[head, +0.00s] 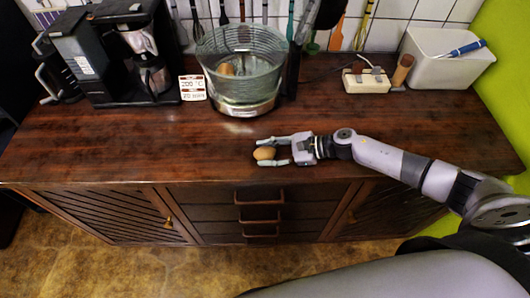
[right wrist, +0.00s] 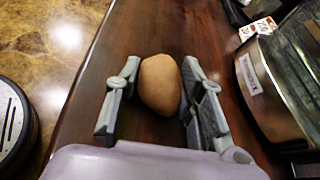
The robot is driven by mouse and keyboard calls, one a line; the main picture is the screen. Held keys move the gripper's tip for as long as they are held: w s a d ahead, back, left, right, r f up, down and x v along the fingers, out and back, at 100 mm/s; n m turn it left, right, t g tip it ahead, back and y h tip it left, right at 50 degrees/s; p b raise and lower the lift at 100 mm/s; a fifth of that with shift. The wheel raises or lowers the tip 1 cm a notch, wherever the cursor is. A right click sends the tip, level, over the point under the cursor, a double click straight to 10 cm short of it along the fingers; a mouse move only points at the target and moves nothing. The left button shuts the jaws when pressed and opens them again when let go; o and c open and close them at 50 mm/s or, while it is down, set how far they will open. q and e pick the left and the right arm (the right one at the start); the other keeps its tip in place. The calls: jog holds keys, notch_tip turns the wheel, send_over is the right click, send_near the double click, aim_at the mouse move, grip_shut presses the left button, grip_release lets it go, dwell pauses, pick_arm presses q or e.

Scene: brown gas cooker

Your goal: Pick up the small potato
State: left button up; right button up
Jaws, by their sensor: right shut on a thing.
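The small potato (head: 264,153) is brown and is near the front edge of the wooden counter. My right gripper (head: 266,152) reaches in from the right, with a finger on either side of the potato, and is shut on it. In the right wrist view the potato (right wrist: 160,84) sits between the two fingers (right wrist: 157,98), close against the right one. Whether it touches the counter or is just above it I cannot tell. My left gripper is not in view.
A glass bowl (head: 241,84) on a kitchen scale (head: 243,106) stands behind, holding a brown thing (head: 226,69). A coffee machine (head: 120,50) is at the left, a note card (head: 193,87) beside it. A white bin (head: 446,62) is at the back right. The front left counter (head: 110,145) is clear.

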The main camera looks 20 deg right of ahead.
aim_at(268, 152)
jog(key=shift+r, duration=0.15)
jog(key=shift+c, duration=0.2)
notch_tip(268, 152, up, 19)
jog(key=b, duration=0.3)
jog(key=s+a+r+n+g+y+b, duration=0.1)
jog(key=s+a+r+n+g, duration=0.1)
jog(key=s+a, duration=0.45)
jog(key=s+d+f+m+t+h+b, duration=0.1)
jog(key=s+d+f+m+t+h, duration=0.1)
jog(key=d+f, duration=0.4)
jog(key=s+d+m+t, duration=0.1)
jog(key=d+m+t, duration=0.1)
jog(key=d, duration=0.1)
jog(key=shift+d, duration=0.4)
jog(key=shift+a+b, duration=0.1)
jog(key=shift+b, duration=0.2)
